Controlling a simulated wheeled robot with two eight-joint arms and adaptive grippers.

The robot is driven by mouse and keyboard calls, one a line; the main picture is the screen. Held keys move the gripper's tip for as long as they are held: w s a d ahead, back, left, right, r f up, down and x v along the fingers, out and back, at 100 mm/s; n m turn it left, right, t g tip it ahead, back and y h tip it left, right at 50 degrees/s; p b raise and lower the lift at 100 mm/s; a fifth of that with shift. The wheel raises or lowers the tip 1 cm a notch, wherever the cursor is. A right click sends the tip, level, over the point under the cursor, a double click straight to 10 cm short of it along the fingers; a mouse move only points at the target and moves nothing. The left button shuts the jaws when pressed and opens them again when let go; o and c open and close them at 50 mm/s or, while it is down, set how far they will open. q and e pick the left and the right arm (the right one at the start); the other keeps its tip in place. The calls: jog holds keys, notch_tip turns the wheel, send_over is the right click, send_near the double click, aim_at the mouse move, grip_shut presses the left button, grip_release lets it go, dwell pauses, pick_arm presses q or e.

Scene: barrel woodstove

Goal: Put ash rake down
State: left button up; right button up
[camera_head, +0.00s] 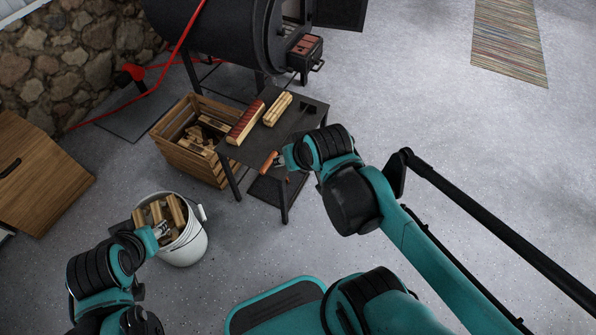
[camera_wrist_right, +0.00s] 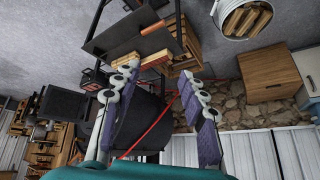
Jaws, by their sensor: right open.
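The wooden handle of what looks like the ash rake (camera_head: 268,161) lies at the front edge of the small dark table (camera_head: 312,117). The handle also shows in the right wrist view (camera_wrist_right: 153,28), on the tabletop. The rake's head is not clear in either view. My right gripper (camera_head: 281,160) is beside the handle in the head view. In its wrist view its two fingers (camera_wrist_right: 157,85) stand wide apart with nothing between them, and the handle lies beyond their tips. My left gripper (camera_head: 161,230) is at the white bucket; its fingertips are too small to read.
Split logs (camera_head: 245,122) lie on the table. A wooden crate (camera_head: 184,166) with wood stands to its left, and the white bucket (camera_head: 188,246) holds more logs. The black barrel stove (camera_head: 222,32) is behind.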

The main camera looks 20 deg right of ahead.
jog(key=shift+n, duration=0.6)
jog(key=s, duration=0.4)
jog(key=shift+s+f, duration=0.1)
jog(key=shift+f, duration=0.2)
